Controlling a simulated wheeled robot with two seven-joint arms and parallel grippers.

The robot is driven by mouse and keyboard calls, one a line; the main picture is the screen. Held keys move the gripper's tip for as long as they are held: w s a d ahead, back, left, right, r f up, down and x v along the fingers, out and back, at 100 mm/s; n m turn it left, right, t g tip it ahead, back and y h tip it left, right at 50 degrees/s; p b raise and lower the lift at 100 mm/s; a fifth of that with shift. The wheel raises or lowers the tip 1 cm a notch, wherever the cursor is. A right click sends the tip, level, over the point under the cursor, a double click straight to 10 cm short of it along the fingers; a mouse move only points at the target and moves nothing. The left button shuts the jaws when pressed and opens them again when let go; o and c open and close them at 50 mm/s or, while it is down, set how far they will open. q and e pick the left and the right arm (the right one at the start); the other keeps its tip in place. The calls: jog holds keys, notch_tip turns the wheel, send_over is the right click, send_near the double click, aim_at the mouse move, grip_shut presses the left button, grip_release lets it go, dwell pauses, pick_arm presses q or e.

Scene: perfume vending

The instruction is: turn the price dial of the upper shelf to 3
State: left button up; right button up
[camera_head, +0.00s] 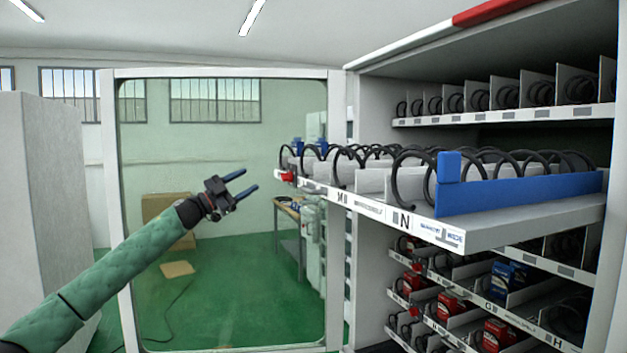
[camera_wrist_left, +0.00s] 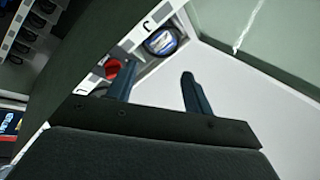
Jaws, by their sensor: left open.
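The upper shelf (camera_head: 330,192) is a pulled-out tray with a white label strip along its front edge, lettered M and N. A small red dial (camera_head: 286,177) sits at the left end of that strip. My left gripper (camera_head: 250,180) is open and empty, a short way left of the dial, with its fingers pointing toward it. In the left wrist view the red dial (camera_wrist_left: 112,68) shows beside and partly behind the left finger of the gripper (camera_wrist_left: 159,72). The dial's number cannot be read. My right gripper is not in view.
Black spiral coils (camera_head: 410,180) and a blue divider (camera_head: 520,194) stand on the pulled-out shelf. Lower shelves (camera_head: 470,298) hold red and blue boxes. An open glass door (camera_head: 220,130) stands behind my left arm. The space left of the shelf end is free.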

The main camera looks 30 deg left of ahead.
aim_at(286, 177)
pick_arm(q)
jog(key=s+d+g+h, duration=0.4)
jog(key=d+g+h, duration=0.1)
jog(key=g, duration=0.1)
jog(key=f+p+x, duration=0.1)
jog(key=p+x, duration=0.3)
jog(key=x, duration=0.4)
jog(key=shift+w+m, duration=0.3)
jog(key=shift+w, duration=0.1)
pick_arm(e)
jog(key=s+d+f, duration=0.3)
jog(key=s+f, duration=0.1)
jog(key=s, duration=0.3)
pick_arm(q)
jog(key=shift+d+f, duration=0.1)
jog(key=shift+d, duration=0.05)
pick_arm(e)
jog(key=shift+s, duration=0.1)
pick_arm(q)
jog(key=c, duration=1)
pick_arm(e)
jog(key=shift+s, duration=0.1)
